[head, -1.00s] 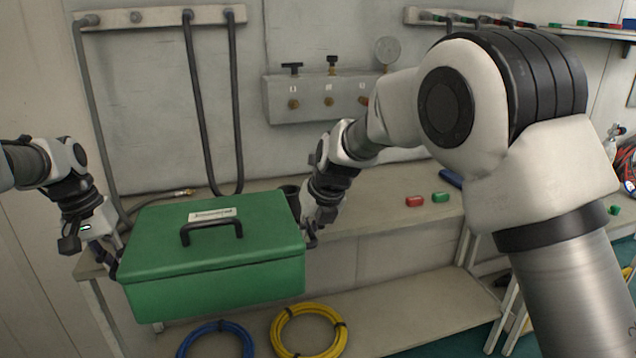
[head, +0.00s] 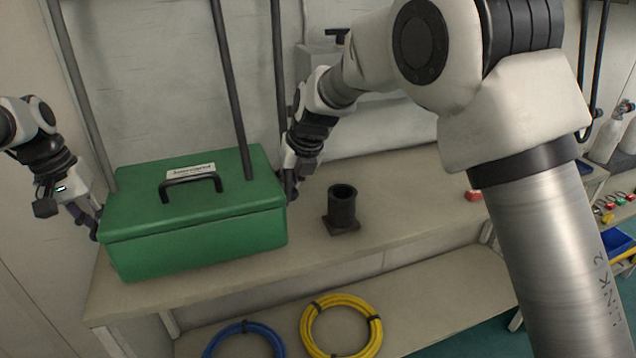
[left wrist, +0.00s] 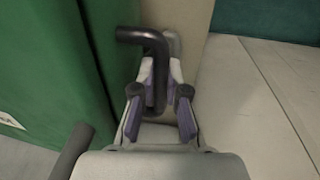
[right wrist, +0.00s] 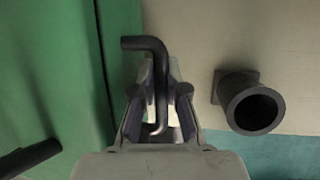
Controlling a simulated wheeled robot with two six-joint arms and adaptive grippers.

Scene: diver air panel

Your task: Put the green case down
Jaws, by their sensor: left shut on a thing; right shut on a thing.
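The green case (head: 195,225) is at the left end of the bench, level, lid shut, with a black top handle (head: 190,183) and a white label. My left gripper (head: 97,225) is at its left side; in the left wrist view it is shut on a black side handle (left wrist: 155,75). My right gripper (head: 291,188) is at its right side; in the right wrist view it is shut on the other black side handle (right wrist: 158,80). The case is over the bench top; I cannot tell whether its underside touches the surface.
The bench (head: 400,210) carries a black tube holder (head: 342,210) just right of the case and a red block (head: 473,195) further right. Blue and yellow hose coils (head: 341,325) lie on the lower shelf. Dark hoses hang behind the case.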

